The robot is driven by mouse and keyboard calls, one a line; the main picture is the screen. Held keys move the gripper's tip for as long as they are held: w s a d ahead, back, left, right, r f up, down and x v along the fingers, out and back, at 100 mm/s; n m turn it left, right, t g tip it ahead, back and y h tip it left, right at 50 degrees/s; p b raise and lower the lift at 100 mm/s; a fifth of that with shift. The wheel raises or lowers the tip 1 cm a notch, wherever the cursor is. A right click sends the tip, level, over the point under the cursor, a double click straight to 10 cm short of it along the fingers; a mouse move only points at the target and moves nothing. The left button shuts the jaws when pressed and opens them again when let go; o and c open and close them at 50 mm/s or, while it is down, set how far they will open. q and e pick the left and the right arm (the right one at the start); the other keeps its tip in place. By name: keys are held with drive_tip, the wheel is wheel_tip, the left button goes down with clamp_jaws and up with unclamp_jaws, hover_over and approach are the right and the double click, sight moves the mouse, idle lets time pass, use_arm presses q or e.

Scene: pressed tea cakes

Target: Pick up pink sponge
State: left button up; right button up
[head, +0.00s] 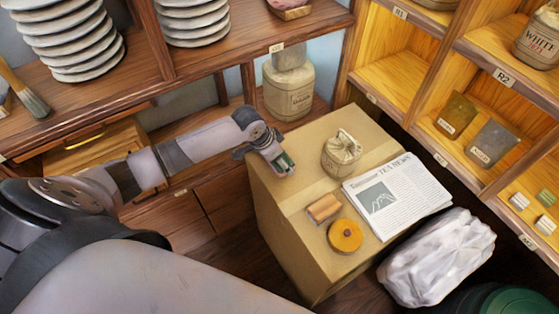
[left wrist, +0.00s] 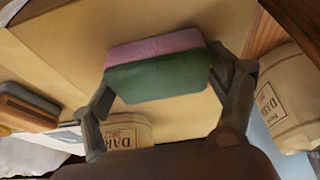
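The pink sponge (left wrist: 155,48) has a pink layer over a thicker dark green layer (left wrist: 158,77). In the left wrist view it sits between the two fingers of my left gripper (left wrist: 160,75), which appear to press on its two ends. In the head view, my left gripper (head: 278,158) is over the far left corner of the cardboard box (head: 290,225), with a little of the green layer showing at its fingers. I cannot tell whether the sponge touches the box top. My right gripper is in neither view.
On the box stand a tied beige bag (head: 341,155), a newspaper (head: 398,195), a brown block (head: 324,208) and an orange round tin (head: 345,236). A jar (head: 288,92) stands behind. Wooden shelves (head: 390,55) rise at right; a white bag (head: 437,258) lies beside the box.

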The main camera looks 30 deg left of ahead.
use_arm(q)
drive_tip(key=c, duration=0.3)
drive_tip(key=shift+r, duration=0.1)
wheel_tip(320, 180, up, 20)
drive_tip(key=p, duration=0.1)
idle(0.4)
